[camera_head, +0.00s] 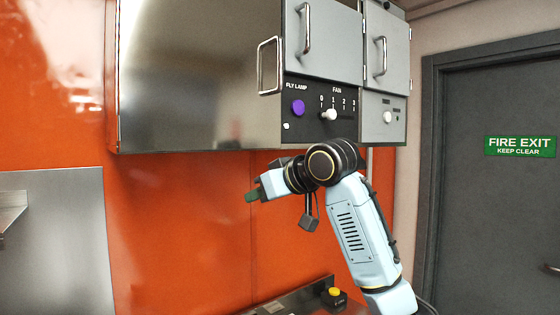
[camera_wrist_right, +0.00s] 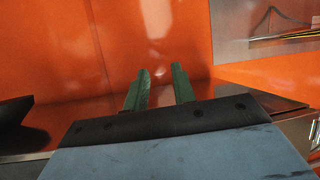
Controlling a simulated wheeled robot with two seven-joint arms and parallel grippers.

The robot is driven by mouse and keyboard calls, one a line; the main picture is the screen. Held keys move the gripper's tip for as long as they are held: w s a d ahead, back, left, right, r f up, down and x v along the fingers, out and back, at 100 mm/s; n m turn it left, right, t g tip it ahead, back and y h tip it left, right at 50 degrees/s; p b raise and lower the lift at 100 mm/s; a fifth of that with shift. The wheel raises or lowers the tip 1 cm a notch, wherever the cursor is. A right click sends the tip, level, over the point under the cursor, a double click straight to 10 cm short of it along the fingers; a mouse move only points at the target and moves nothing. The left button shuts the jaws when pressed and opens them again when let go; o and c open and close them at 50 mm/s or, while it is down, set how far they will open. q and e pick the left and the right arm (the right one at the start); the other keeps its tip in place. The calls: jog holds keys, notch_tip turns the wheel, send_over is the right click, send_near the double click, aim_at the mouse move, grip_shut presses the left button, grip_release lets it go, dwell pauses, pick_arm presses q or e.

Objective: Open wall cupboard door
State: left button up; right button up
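The wall cupboard (camera_head: 195,75) is a large brushed-metal box on the orange wall, with a bar handle (camera_head: 268,66) at its right edge. To its right are two grey doors, one (camera_head: 322,40) with an upright bar handle (camera_head: 305,28) and one (camera_head: 388,45) with a similar handle. All these doors look shut. My right gripper (camera_head: 252,196) is below the cupboard, pointing left and clear of every handle. In the right wrist view its two green fingers (camera_wrist_right: 160,90) stand apart with nothing between them. My left gripper is out of view.
A control panel (camera_head: 345,105) with a purple button and fan knob sits under the grey doors. A yellow button box (camera_head: 335,297) is on a ledge below. A steel panel (camera_head: 60,245) is at lower left. A fire-exit door (camera_head: 495,200) is at right.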

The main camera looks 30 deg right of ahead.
jog(key=s+d+r+t, duration=0.1)
jog(key=s+d+r, duration=0.15)
jog(key=r, duration=0.65)
jog(key=s+d+r+t, duration=0.2)
jog(key=s+r, duration=0.2)
jog(key=r, duration=0.6)
jog(key=t+y, duration=0.1)
jog(key=y, duration=0.1)
send_near(282, 51)
jog(key=shift+p+x, duration=2.45)
jog(key=shift+x, duration=2.85)
jog(key=shift+c, duration=0.4)
grip_shut()
